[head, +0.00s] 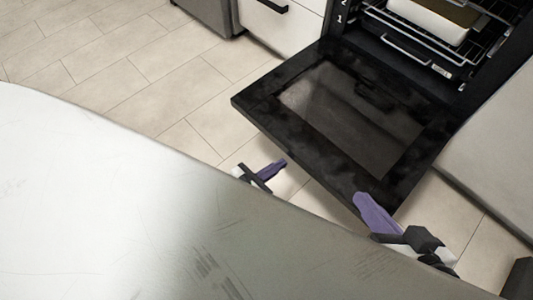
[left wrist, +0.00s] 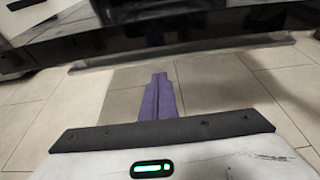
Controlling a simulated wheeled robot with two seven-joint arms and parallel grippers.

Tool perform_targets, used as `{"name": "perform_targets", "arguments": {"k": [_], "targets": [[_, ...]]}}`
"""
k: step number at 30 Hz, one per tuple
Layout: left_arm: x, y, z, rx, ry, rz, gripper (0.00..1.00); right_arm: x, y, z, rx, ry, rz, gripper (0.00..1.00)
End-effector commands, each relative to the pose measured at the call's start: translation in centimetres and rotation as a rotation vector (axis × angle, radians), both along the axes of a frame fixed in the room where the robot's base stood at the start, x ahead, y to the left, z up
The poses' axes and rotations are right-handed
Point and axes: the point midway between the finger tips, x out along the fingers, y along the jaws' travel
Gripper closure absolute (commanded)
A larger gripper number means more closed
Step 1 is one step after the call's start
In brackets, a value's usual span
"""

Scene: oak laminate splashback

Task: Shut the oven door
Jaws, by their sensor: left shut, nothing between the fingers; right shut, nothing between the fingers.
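The black oven door (head: 345,115) hangs wide open, tilted out from the oven, with its glass panel facing up. Its edge also spans the top of the left wrist view (left wrist: 150,30). My left gripper (head: 280,164) is shut and empty, just outside the door's lower left edge; its purple fingers are together in the left wrist view (left wrist: 159,97), pointing toward the door with floor below. My right gripper (head: 375,210) is shut and empty at the door's near right corner, overlapping it in the head view; I cannot tell whether it touches.
Inside the oven, wire racks (head: 405,45) hold a pale dish (head: 435,18). A white cabinet with a dark handle (head: 280,22) stands left of the oven, and a pale cabinet (head: 495,150) stands right. Tiled floor (head: 120,65) is clear at the left.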

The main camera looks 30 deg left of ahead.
Motion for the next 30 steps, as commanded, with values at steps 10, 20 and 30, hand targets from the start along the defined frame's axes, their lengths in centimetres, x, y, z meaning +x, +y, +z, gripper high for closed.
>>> {"name": "perform_targets", "arguments": {"k": [10, 20, 30], "targets": [[0.4, -0.2, 2.7, -0.003, 0.002, 0.002, 1.0, 0.0, 0.1, 0.3, 0.009, -0.009, 0.0, 1.0], [0.4, -0.1, 3.9, 0.001, 0.0, 0.001, 1.0, 0.0, 0.1, 0.1, 0.007, -0.005, 0.0, 1.0], [0.4, -0.1, 4.1, 0.001, 0.002, 0.002, 1.0, 0.0, 0.0, 0.4, 0.005, -0.005, -0.001, 1.0]]}}
